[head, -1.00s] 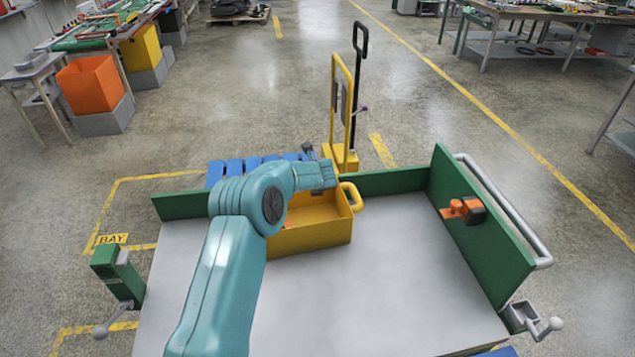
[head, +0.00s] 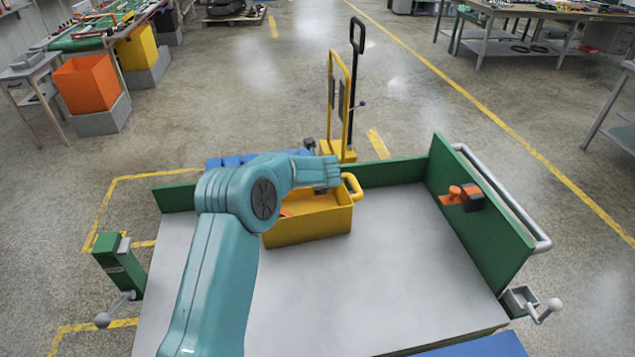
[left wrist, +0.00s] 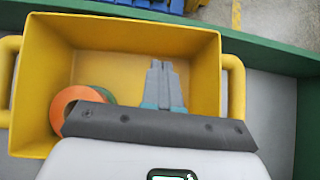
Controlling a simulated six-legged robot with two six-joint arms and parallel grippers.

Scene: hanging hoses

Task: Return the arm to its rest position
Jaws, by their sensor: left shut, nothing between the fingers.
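My left arm (head: 215,270) comes in from the bottom left of the head view and bends right at the elbow. Its wrist end (head: 318,170) is over the yellow box (head: 310,222) on the grey cart top; the fingers are hidden there. In the left wrist view my left gripper (left wrist: 164,68) is shut and empty. It points over the inside of the same yellow box (left wrist: 205,37). An orange ring (left wrist: 65,103) lies in the box at the left, partly hidden by my wrist, with a bit of green beside it. My right gripper is in neither view.
The cart top (head: 390,265) is bare right of the box. Green walls (head: 475,215) stand at its back and right; an orange and black fitting (head: 462,197) is on the right wall. A yellow-framed lift (head: 338,115) stands behind. Blue slats show at the back.

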